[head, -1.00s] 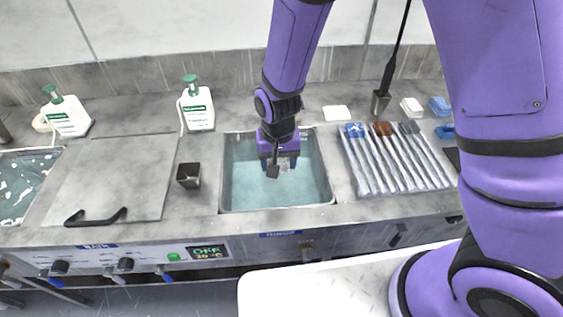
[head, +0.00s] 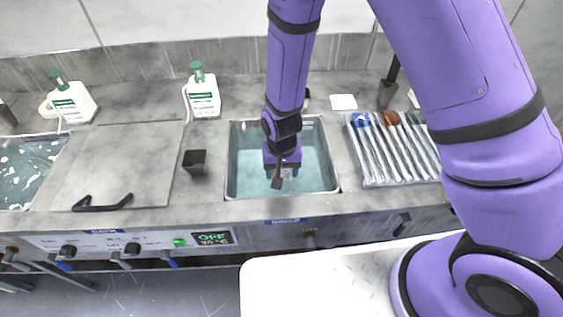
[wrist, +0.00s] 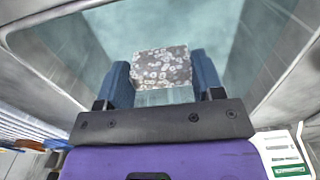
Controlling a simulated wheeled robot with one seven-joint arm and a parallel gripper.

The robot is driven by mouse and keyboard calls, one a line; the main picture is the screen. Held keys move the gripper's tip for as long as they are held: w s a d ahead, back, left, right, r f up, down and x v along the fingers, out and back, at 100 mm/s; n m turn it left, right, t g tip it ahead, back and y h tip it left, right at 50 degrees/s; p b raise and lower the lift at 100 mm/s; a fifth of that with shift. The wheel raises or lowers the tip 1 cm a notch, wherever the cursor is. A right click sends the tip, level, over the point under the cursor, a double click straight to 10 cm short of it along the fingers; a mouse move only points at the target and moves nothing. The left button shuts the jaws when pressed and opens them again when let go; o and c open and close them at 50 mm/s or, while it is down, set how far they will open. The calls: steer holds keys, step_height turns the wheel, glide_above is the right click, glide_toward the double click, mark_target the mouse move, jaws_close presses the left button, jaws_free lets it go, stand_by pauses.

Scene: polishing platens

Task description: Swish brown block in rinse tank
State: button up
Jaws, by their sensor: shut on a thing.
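The rinse tank (head: 236,185) is a square metal basin of clear bluish water set in the grey bench. My gripper (head: 282,176) is inside the tank's outline, over its front half. In the wrist view my gripper (wrist: 163,78) has its two blue fingers shut on a grey-brown block (wrist: 160,66) speckled with pale round spots. The block sits between the fingertips with water behind it. In the head view the block is mostly hidden by the gripper. I cannot tell how deep it is in the water.
A tray of several brushes (head: 392,150) lies right of the tank. A small dark cup (head: 195,162) and a lidded bath with a black handle (head: 102,203) are to the left. Two white pump bottles (head: 203,95) (head: 72,102) stand behind. The tank's metal walls surround my gripper.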

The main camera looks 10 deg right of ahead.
steer(key=shift+f, duration=4.6)
steer(key=shift+r, duration=0.1)
steer(key=shift+r, duration=1)
steer(key=shift+f, duration=0.1)
steer(key=shift+f, duration=1)
steer(key=shift+r, duration=0.1)
